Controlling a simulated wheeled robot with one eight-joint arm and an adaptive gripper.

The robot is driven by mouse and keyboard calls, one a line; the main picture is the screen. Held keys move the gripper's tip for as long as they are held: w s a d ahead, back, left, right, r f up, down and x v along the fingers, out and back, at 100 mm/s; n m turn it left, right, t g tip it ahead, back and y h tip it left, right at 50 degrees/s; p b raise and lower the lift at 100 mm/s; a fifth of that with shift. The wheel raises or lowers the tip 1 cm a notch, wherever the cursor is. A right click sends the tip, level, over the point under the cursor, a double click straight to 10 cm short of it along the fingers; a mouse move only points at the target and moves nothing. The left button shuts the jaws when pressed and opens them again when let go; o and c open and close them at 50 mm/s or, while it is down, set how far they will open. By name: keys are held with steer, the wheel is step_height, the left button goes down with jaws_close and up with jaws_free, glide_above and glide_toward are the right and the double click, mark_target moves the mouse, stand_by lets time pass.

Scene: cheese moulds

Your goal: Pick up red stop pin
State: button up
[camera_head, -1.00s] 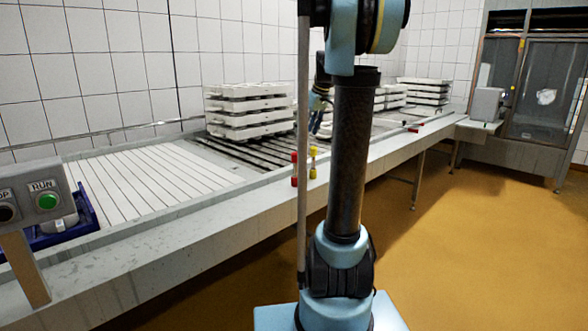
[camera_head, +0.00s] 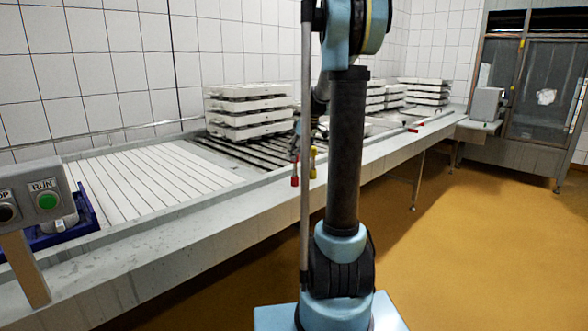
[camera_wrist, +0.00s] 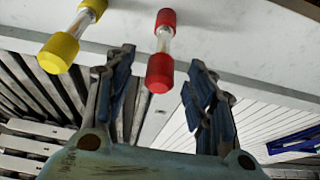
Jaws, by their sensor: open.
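The red stop pin has red ends and a pale middle. In the wrist view the red stop pin (camera_wrist: 165,43) lies between and just beyond the fingertips of my gripper (camera_wrist: 162,58), with its near red end in the gap between the fingers. My gripper is open and not closed on it. In the head view the red stop pin (camera_head: 294,181) stands at the front edge of the conveyor, and my gripper is close by it, partly hidden behind my arm.
A yellow stop pin (camera_wrist: 58,53) is left of the red one, close to the left finger; it also shows in the head view (camera_head: 313,168). Stacked white moulds (camera_head: 250,108) stand on the conveyor behind. A control box with a green RUN button (camera_head: 46,200) is at the left.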

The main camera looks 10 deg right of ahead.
mark_target(295, 169)
steer(key=shift+x, duration=2.6)
steer(key=shift+a, duration=0.1)
steer(key=shift+c, duration=0.2)
jaws_close()
